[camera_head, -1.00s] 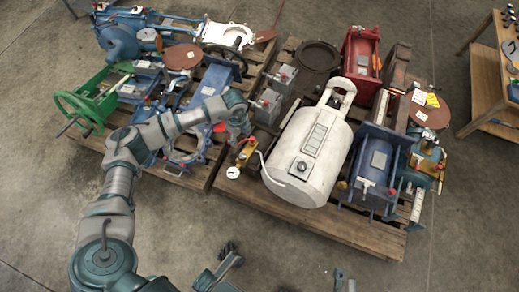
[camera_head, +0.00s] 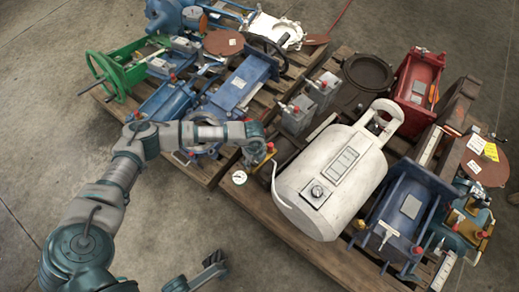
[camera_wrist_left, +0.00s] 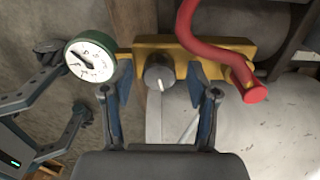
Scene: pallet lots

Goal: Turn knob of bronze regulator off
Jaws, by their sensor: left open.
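The bronze regulator (camera_head: 266,160) sits on the near left edge of the right pallet. In the left wrist view it is a gold-coloured body (camera_wrist_left: 222,48) with a dark grey knob (camera_wrist_left: 158,72) bearing a white mark, a white round gauge (camera_wrist_left: 90,60) at left and a red handle (camera_wrist_left: 215,48) at right. My left gripper (camera_wrist_left: 160,92) is open, its blue-padded fingers on either side of the knob with gaps. In the head view my left gripper (camera_head: 254,148) partly covers the regulator. My right gripper (camera_wrist_left: 74,86) appears open and empty at the left of the wrist view.
The left pallet carries a blue machine (camera_head: 240,80) and a green frame (camera_head: 118,68). Bare concrete floor (camera_head: 270,255) lies in front.

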